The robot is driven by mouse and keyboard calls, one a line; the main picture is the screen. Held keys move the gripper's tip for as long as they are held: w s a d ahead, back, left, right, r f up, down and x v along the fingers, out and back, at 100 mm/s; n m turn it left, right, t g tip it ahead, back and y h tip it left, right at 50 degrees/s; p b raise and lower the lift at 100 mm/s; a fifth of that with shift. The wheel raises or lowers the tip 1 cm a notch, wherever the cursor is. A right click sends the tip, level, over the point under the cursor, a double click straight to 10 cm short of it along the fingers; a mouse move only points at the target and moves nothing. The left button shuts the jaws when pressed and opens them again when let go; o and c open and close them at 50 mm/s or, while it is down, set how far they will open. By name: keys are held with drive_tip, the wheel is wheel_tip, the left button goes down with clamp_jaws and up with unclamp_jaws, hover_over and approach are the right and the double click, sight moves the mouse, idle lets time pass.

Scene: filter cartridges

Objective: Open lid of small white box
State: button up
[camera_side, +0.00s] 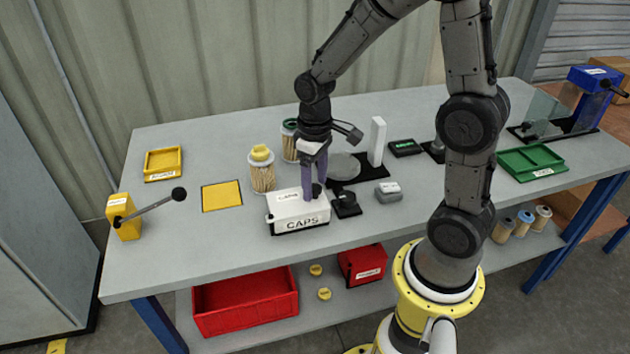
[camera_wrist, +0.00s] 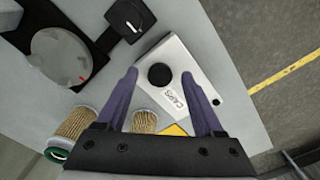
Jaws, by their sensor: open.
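The small white box (camera_side: 297,212) labelled CAPS stands on the grey table near its front edge, and its lid is shut. The lid has a round black knob, seen clearly in the wrist view (camera_wrist: 160,76) and partly hidden by a finger in the side view. The white lid also shows in the wrist view (camera_wrist: 178,60). My gripper (camera_side: 313,190) points down over the right part of the box. Its purple fingers are open, and in the wrist view the gripper (camera_wrist: 164,76) has a finger on either side of the knob, with gaps and no visible contact.
Filter cartridges (camera_side: 262,172) stand behind the box. A small black dial unit (camera_side: 346,206) and a grey block (camera_side: 388,192) sit to its right. A tall white post (camera_side: 377,142) rises behind. A yellow mat (camera_side: 222,196) and a lever (camera_side: 150,208) are to the left.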

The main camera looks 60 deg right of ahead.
drive_tip(key=shift+f, duration=0.15)
drive_tip(key=shift+c, duration=0.2)
clamp_jaws()
idle(1.2)
